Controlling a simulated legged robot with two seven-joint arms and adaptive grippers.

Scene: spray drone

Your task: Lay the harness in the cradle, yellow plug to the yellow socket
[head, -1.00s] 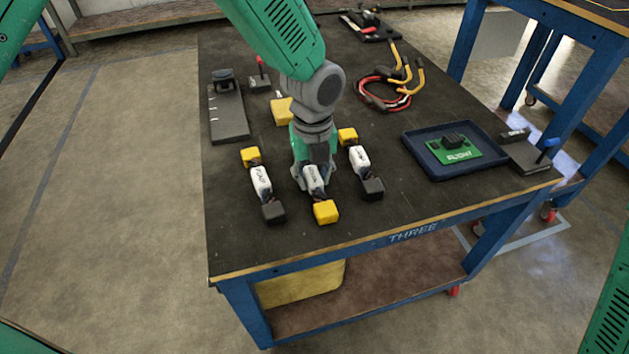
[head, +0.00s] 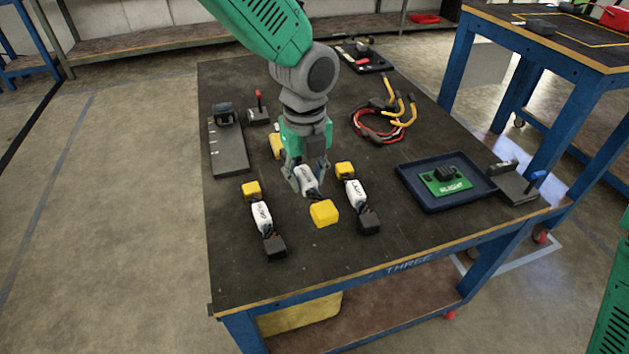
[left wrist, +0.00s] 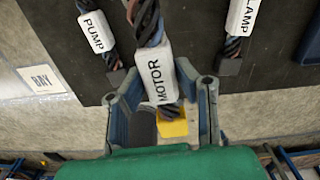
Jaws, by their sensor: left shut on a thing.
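Three short harnesses show, each with a white label. My left gripper (head: 306,184) is shut on the middle one, the MOTOR harness (left wrist: 153,75), around its label. Its yellow plug (head: 323,213) points to the near side of the table and appears raised off the top. Its other end is hidden behind the gripper in the head view. The PUMP harness (head: 262,217) lies to the left and the LAMP harness (head: 356,193) to the right, both with yellow ends away and black ends near. I cannot make out a cradle with a yellow socket. My right gripper is out of view.
The black table (head: 320,265) has a blue frame marked THREE. A blue tray (head: 424,199) holds a green board. A black fixture (head: 228,148) stands at left, a yellow object (head: 277,146) behind the gripper, coiled cables (head: 375,125) farther back. Another table (head: 590,55) stands at right.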

